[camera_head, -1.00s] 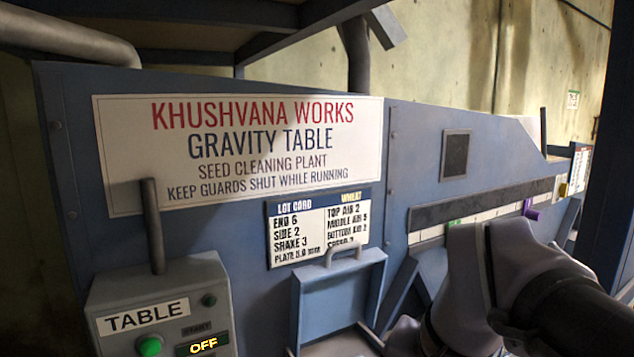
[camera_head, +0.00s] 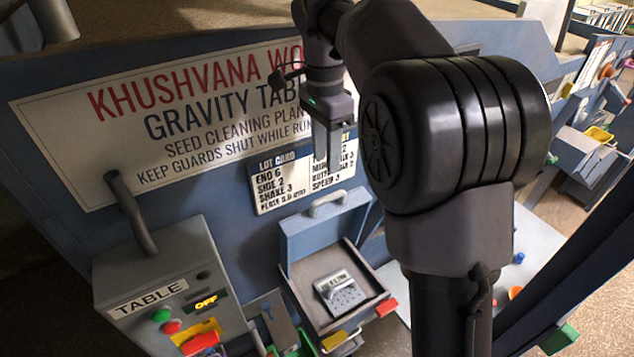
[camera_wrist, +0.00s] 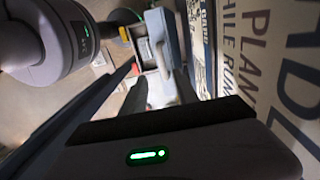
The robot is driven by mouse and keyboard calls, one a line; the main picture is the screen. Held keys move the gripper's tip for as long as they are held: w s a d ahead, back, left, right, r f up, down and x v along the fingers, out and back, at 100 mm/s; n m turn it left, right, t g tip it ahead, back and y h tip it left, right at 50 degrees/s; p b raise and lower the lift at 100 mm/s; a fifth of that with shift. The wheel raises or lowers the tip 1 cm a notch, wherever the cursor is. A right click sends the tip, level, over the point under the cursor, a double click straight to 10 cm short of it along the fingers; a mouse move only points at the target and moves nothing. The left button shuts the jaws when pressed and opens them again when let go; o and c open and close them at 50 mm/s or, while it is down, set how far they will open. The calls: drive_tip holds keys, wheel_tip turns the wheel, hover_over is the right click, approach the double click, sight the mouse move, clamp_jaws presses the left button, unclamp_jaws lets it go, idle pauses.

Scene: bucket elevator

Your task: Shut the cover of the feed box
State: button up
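A blue box (camera_head: 362,318) with a hinged cover (camera_head: 325,226) stands against the gravity table's front. The cover is raised, leaning back near the panel, with a grey handle on its top edge. No label naming the feed box is readable on it. A small grey keypad device (camera_head: 340,291) lies inside the open box. My gripper (camera_head: 331,155) points down in front of the lot card, above the cover and apart from it. In the wrist view my gripper's fingers (camera_wrist: 162,88) are spread with nothing between them, and the raised cover (camera_wrist: 163,38) shows beyond.
A grey control box (camera_head: 160,290) marked TABLE, with a lever and buttons, stands left of the blue box. The lot card (camera_head: 305,176) and large sign (camera_head: 190,120) are on the panel behind my gripper. My arm hides much of the right side.

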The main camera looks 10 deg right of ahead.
wheel_tip(320, 180, down, 10)
drive_tip(key=shift+s+b, duration=0.15)
drive_tip(key=shift+b, duration=0.45)
clamp_jaws()
idle(1.0)
